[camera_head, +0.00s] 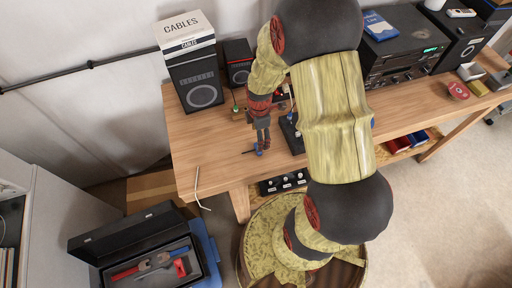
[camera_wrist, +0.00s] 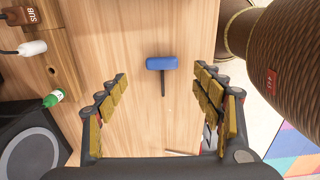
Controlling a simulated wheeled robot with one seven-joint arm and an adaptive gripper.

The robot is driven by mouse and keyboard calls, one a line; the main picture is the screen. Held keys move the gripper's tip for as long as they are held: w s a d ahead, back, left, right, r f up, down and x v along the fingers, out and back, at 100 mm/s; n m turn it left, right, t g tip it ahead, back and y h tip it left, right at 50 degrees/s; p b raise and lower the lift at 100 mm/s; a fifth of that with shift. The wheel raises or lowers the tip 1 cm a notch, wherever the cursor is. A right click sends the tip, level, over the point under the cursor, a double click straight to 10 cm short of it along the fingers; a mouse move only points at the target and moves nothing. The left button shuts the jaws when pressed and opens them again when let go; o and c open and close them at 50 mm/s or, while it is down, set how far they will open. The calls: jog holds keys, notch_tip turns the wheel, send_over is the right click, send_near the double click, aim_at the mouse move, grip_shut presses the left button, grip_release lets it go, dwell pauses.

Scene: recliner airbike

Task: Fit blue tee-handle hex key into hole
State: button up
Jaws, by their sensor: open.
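The blue tee-handle hex key (camera_wrist: 162,63) lies on the wooden table, its dark shaft pointing toward the bottom of the wrist view. In the head view its blue handle (camera_head: 259,151) shows just below my fingers. My gripper (camera_wrist: 160,76) is open and empty, pointing down at the table. Its fingers stand left and right of the key, apart from it. In the head view my gripper (camera_head: 261,132) is above the table's front part. A small dark spot (camera_wrist: 52,70) shows in the wood at left; I cannot tell whether it is the hole.
A dark device (camera_head: 292,134), partly hidden by my arm, stands right of my gripper. Speakers (camera_head: 198,82) and a stereo (camera_head: 402,58) stand farther back. A green-capped item (camera_wrist: 53,98) and a white plug (camera_wrist: 32,48) lie left. An open toolbox (camera_head: 150,262) is below the table.

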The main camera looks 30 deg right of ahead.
aim_at(251, 151)
notch_tip(251, 151, down, 2)
jog(key=f, duration=0.4)
jog(key=shift+a+f, duration=0.1)
jog(key=shift+a, duration=0.3)
jog(key=shift+f, duration=0.65)
jog(key=c, duration=1.2)
jog(key=shift+o, duration=0.2)
